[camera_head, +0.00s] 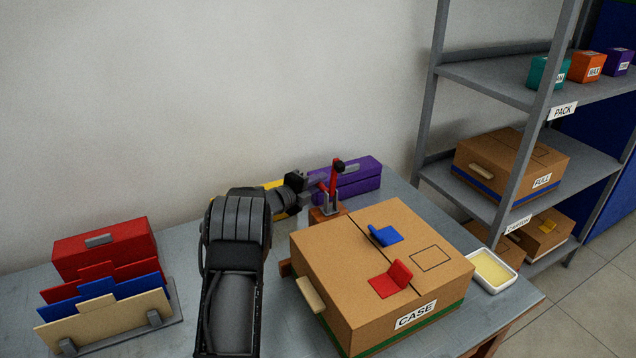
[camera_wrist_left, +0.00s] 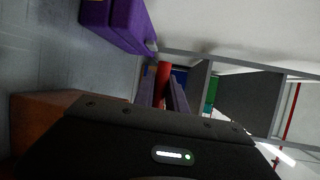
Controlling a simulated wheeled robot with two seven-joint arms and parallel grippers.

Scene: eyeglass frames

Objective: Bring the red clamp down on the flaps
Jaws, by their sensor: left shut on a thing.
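The red clamp (camera_head: 333,182) has an upright red lever with a dark tip and a grey base. It stands on a brown block (camera_head: 318,217) behind the cardboard case. My left gripper (camera_head: 342,173) is shut on the red lever. In the left wrist view the red lever (camera_wrist_left: 162,84) shows between the two fingers (camera_wrist_left: 162,94). The case (camera_head: 340,290) has its top flaps (camera_head: 372,222) lying flat, with a centre seam. A blue tab (camera_head: 385,235) and a red tab (camera_head: 390,280) are on top. The clamp's lever is raised, apart from the flaps. My right gripper is not in view.
A purple box (camera_head: 358,178) lies just behind the clamp. A red box (camera_head: 105,247) and a file rack (camera_head: 105,305) are at the left. A white dish (camera_head: 492,271) sits right of the case. A grey shelf (camera_head: 520,85) stands at the right.

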